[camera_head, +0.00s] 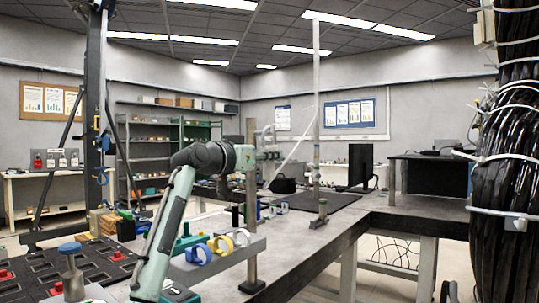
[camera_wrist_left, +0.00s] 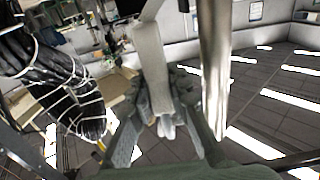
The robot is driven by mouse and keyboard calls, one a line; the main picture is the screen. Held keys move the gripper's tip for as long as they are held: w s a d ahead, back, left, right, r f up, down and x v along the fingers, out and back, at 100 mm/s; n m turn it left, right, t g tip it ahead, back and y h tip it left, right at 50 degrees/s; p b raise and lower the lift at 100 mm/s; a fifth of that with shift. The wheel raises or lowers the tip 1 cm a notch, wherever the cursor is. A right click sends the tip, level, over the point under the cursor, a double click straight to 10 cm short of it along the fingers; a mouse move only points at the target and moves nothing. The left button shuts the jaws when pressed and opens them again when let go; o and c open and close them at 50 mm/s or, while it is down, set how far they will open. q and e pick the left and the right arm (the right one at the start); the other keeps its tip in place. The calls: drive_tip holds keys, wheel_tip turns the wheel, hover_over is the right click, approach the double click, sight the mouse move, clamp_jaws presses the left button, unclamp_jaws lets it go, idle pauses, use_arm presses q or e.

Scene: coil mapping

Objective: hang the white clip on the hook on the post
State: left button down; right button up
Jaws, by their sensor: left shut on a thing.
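My left gripper (camera_head: 268,143) is in the middle of the head view, at the end of my grey-green arm, left of the tall thin post (camera_head: 316,80). In the left wrist view my left gripper (camera_wrist_left: 165,108) is shut on a long white piece, which I take for the white clip (camera_wrist_left: 152,75). A broad pale upright bar, probably the post (camera_wrist_left: 213,75), shows just right of it; I cannot tell whether they touch. In the head view the clip is too small to make out surely. The hook on the post is not clear in either view. My right gripper is not in view.
A thick black cable bundle with white ties (camera_head: 508,130) hangs at the right. The grey workbench (camera_head: 340,225) holds a black mat (camera_head: 325,200), a monitor (camera_head: 360,165) and coloured clamps (camera_head: 200,252) at left. The bench's right part is clear.

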use_arm(q)
drive_tip(key=c, duration=1.3)
unclamp_jaws()
drive_tip(key=shift+c, duration=0.2)
drive_tip(key=shift+a, duration=0.1)
drive_tip(key=v, duration=1.2)
